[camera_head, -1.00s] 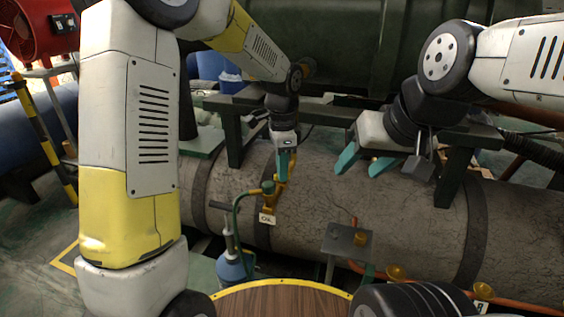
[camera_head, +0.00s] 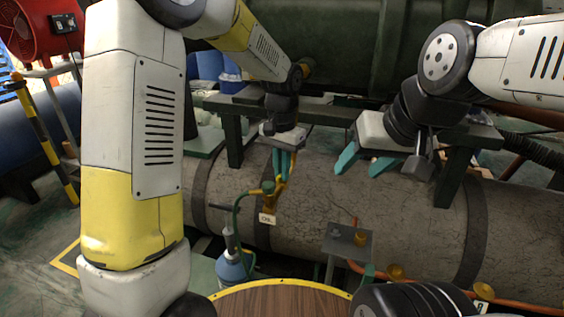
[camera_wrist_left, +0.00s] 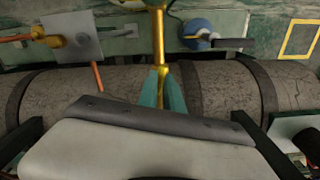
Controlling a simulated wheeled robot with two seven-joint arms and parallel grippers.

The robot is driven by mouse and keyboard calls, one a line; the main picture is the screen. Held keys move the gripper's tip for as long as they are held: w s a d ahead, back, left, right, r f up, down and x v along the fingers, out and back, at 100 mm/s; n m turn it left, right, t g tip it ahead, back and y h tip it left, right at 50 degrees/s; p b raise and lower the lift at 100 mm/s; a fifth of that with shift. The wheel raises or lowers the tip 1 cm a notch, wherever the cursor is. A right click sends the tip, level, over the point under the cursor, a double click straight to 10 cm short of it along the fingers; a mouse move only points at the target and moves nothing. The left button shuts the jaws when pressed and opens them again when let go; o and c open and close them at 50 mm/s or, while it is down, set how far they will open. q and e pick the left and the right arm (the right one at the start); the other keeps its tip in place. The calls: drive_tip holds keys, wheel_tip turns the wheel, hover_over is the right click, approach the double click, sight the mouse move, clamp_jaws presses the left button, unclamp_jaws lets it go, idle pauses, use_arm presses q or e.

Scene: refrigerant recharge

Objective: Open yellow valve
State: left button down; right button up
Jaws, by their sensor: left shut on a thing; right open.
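The yellow valve (camera_head: 280,187) sits on the near side of the large grey pipe, above a small white tag. My left gripper (camera_head: 281,172) has its teal fingers closed around the upper part of the valve's yellow lever. In the left wrist view the yellow lever (camera_wrist_left: 159,45) runs down between the left gripper's fingers (camera_wrist_left: 162,92); the finger ends partly hide it. My right gripper (camera_head: 359,168) is open and empty, in front of the pipe to the right, apart from the valve.
A green hose runs from the valve to a blue cylinder (camera_head: 233,268) below. A small metal stand (camera_head: 346,242) with a yellow knob is right of the valve. The grey pipe (camera_head: 335,195) fills the middle. A round wooden top (camera_head: 280,303) is at the bottom.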

use_arm(q)
drive_tip(key=shift+w+r+n, duration=0.1)
drive_tip(key=shift+n, duration=0.2)
drive_tip(key=c, duration=1.5)
unclamp_jaws()
wheel_tip(320, 180, up, 8)
drive_tip(key=shift+f, duration=0.15)
